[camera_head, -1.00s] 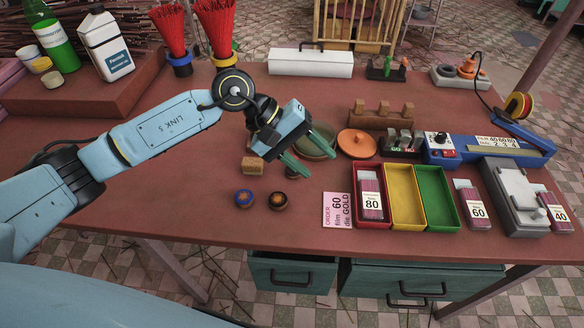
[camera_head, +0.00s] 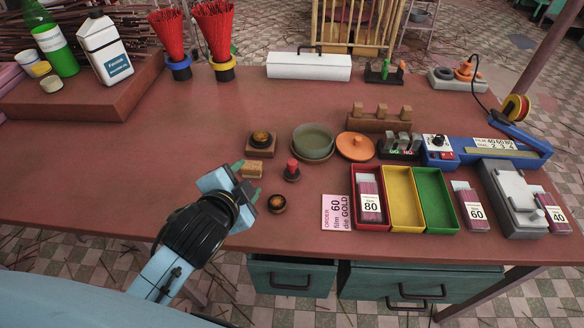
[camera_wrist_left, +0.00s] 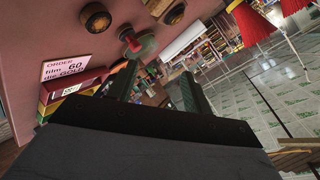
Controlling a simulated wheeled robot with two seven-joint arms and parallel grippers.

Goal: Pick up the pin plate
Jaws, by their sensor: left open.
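I cannot tell for certain which thing is the pin plate. A small dark round piece with a red knob (camera_head: 291,170) stands upright on the table in front of the green bowl (camera_head: 313,142). It also shows in the left wrist view (camera_wrist_left: 130,40), beyond my fingers. My left gripper (camera_head: 246,178) is open and empty, left of the red-knobbed piece and apart from it. A dark disc with an orange centre (camera_head: 277,203) lies right of the gripper. Another disc with a golden top (camera_head: 261,137) sits on a wooden block behind it. My right gripper is not in view.
A small wooden block (camera_head: 252,169) lies close to my left fingers. A pink order card (camera_head: 336,212) and the red (camera_head: 369,223), yellow and green trays stand to the right. An orange lid (camera_head: 355,146) lies behind them. The table's left middle is clear.

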